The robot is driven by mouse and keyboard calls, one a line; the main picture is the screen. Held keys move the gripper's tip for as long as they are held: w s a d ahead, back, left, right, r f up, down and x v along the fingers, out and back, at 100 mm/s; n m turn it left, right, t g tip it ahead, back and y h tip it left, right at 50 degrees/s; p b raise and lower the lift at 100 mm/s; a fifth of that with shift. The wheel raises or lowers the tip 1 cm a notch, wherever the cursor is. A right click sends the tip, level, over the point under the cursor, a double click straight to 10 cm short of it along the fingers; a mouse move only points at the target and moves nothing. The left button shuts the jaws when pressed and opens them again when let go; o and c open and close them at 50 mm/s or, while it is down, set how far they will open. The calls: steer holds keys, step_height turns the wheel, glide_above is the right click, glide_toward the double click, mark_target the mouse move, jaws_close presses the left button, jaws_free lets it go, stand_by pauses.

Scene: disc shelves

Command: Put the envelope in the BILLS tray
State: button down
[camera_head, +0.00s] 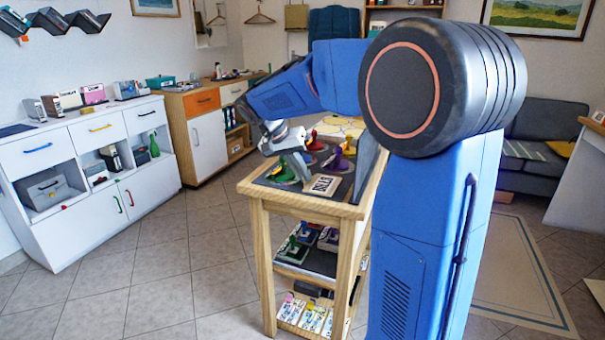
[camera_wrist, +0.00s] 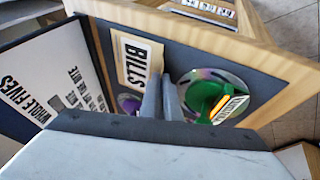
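My gripper (camera_wrist: 163,80) has its two grey fingers close together, with nothing visible between them. In the head view my gripper (camera_head: 283,140) is low over the top of a wooden stand (camera_head: 300,205). A cream card reading BILLS (camera_wrist: 136,60) lies on a dark surface (camera_wrist: 185,62) just beyond the fingertips, slightly left. A lettered card (camera_head: 324,186) at the near corner of the stand top is hard to read in the head view. I cannot make out an envelope in either view. The underside of the fingertips is hidden, so contact cannot be told.
A disc with a green knob (camera_wrist: 208,98) lies right of my fingers, and a purple one (camera_wrist: 128,103) is partly hidden at left. A white board reading WHOLE FIVES (camera_wrist: 48,85) stands at left. A white cabinet (camera_head: 85,150) is along the wall; floor between is clear.

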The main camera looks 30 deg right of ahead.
steer(key=c, duration=2.3)
jaws_free()
steer(key=shift+f, duration=0.1)
steer(key=v, duration=1.2)
steer(key=s+a+f+n+t+y, duration=0.1)
steer(key=s+a+f+n+y, duration=0.1)
steer(key=s+f, duration=0.4)
steer(key=s+a+f+n+t+y, duration=0.2)
steer(key=s+f+n, duration=0.2)
steer(key=s, duration=1.1)
steer(key=s+a+f+n+t+y, duration=0.1)
steer(key=s+a+f+n+t, duration=0.1)
steer(key=s+f, duration=0.6)
steer(key=shift+s+f+n+y, duration=0.2)
steer(key=shift+s+n, duration=0.25)
steer(key=shift+s, duration=0.2)
steer(key=shift+s+f+n+y, duration=0.1)
steer(key=shift+s+n+y, duration=0.1)
steer(key=shift+s+n, duration=0.35)
steer(key=shift+o, duration=0.5)
